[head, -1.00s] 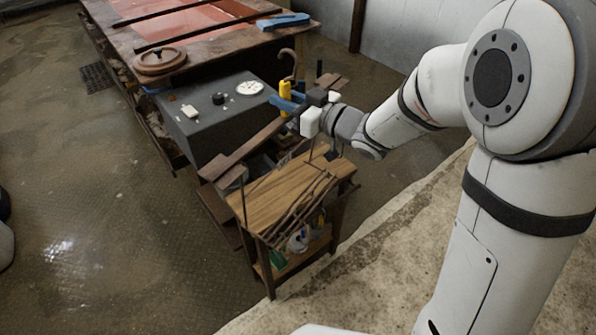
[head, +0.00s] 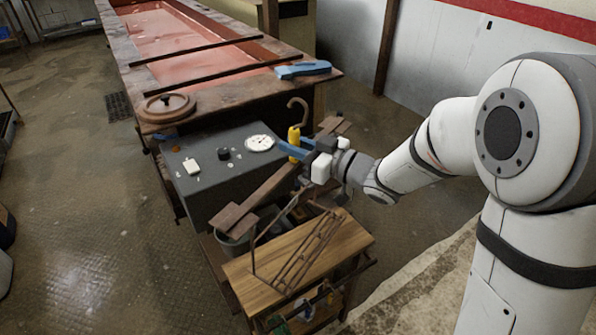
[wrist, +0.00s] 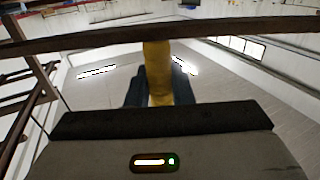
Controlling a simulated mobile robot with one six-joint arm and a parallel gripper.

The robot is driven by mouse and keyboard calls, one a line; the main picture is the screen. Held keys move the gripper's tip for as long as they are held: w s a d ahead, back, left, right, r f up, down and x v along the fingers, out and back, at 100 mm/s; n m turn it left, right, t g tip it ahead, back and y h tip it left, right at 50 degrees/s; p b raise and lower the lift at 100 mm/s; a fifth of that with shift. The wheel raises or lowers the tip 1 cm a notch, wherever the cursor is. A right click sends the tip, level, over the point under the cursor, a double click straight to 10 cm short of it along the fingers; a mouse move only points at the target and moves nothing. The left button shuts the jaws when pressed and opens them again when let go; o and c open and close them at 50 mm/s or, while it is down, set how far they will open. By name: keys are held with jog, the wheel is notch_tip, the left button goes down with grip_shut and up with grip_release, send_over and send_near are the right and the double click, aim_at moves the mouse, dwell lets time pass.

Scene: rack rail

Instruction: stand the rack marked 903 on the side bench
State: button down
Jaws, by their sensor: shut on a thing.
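The rack is a dark thin-rod frame (head: 307,254) with a ladder-like lower part. It appears over the side bench (head: 352,240), a small wooden-topped table; I cannot tell whether it touches the top. My gripper (head: 294,147) is shut on a yellow grip (head: 294,132), below a brown hook (head: 300,102). The wrist view shows the yellow grip (wrist: 158,75) between blue jaws and a dark bar (wrist: 100,38) crossing it. How the grip joins the frame is hidden, and no 903 marking is readable.
A dark plank-like rail (head: 268,192) runs diagonally behind the bench. Beyond it are a grey cabinet (head: 205,160) with small items and a long vat of red liquid (head: 180,40). Bottles (head: 325,296) stand under the bench. The floor to the left is largely clear.

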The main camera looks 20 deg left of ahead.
aim_at(298, 162)
jog(key=shift+s+f, duration=0.1)
jog(key=shift+f, duration=1.95)
jog(key=c, duration=1.3)
grip_release()
jog(key=shift+b, duration=0.3)
